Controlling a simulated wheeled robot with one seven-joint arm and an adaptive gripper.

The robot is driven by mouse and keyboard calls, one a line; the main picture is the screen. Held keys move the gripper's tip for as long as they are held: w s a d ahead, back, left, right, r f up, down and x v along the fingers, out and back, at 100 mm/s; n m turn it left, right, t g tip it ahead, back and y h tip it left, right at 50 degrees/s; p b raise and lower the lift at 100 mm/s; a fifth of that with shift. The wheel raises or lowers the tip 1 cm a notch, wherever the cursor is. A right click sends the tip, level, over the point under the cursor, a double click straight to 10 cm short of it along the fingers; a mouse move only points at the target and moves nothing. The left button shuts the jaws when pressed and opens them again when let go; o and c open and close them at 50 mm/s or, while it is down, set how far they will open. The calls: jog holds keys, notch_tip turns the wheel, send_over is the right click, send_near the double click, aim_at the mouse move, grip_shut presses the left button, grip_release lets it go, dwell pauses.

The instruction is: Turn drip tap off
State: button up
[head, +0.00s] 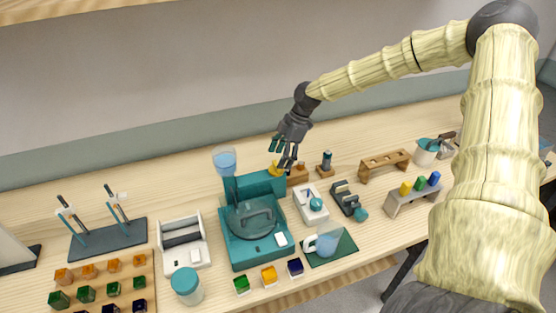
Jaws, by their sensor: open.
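A teal machine (256,250) stands in the middle of the bench, with a round dark basin in its top and a raised back block. A cup of blue liquid (225,162) sits above its back left on a dark stem. A small yellow piece (275,169) shows at the block's back right; it may be the drip tap's handle, but it is too small to tell its setting. My gripper (282,158) is open, fingers pointing down, right at or just above the yellow piece. I cannot tell whether they touch. The fingers partly cover that spot.
A white device (311,206) and a dark clamp-like device (347,201) stand to the right. A mug (326,244) sits on a green mat. Wooden racks (383,164) are farther right. A lidded jar (187,285) and colored cubes (268,275) are in front.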

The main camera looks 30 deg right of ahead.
jog(key=shift+p+x, duration=0.4)
jog(key=shift+x, duration=1)
jog(key=c, duration=1)
